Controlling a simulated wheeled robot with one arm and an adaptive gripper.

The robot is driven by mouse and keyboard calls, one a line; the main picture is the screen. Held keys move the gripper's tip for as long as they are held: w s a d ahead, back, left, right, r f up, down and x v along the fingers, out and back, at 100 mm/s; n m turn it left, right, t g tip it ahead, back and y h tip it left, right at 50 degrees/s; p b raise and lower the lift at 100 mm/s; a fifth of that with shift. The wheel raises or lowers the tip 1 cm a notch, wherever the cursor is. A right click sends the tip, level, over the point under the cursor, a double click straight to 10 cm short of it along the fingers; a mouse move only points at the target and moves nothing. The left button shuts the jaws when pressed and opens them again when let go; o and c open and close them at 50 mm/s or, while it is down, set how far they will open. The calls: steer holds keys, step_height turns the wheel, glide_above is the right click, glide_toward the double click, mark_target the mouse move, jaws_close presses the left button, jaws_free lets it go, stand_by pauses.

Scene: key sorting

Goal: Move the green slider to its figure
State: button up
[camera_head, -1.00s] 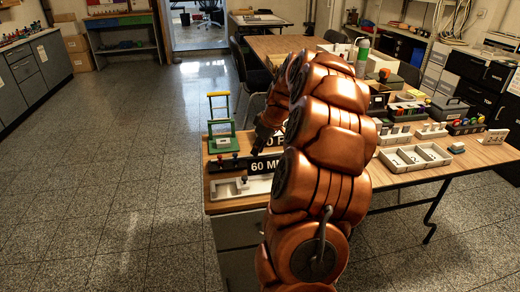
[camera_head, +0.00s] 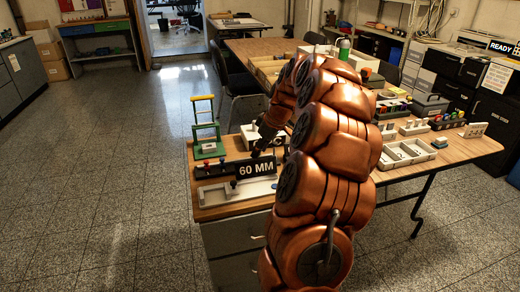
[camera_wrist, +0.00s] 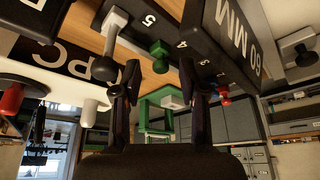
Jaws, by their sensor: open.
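My gripper (camera_wrist: 160,78) is open in the wrist view, its two dark fingers apart. A green knob (camera_wrist: 160,56), which looks like the green slider, shows between and beyond the fingertips; I see no contact. It stands beside a dark panel with the numbers 5, 4 and 3 (camera_wrist: 182,43). In the head view my gripper (camera_head: 257,153) is just above the dark "60 MM" block (camera_head: 255,169). The green slider cannot be made out there, behind my arm and gripper.
A green frame with a yellow top bar (camera_head: 204,103) stands left of my gripper. A pale tray (camera_head: 213,196) with a dark-knobbed piece lies in front. Red (camera_wrist: 224,97), dark (camera_wrist: 105,67) and white (camera_wrist: 90,106) knobs surround the fingers. Sorting trays (camera_head: 405,152) stand right of my arm.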

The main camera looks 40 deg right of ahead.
steer(key=shift+r, duration=0.1)
steer(key=v, duration=1.1)
steer(key=shift+r, duration=0.4)
steer(key=shift+s, duration=0.15)
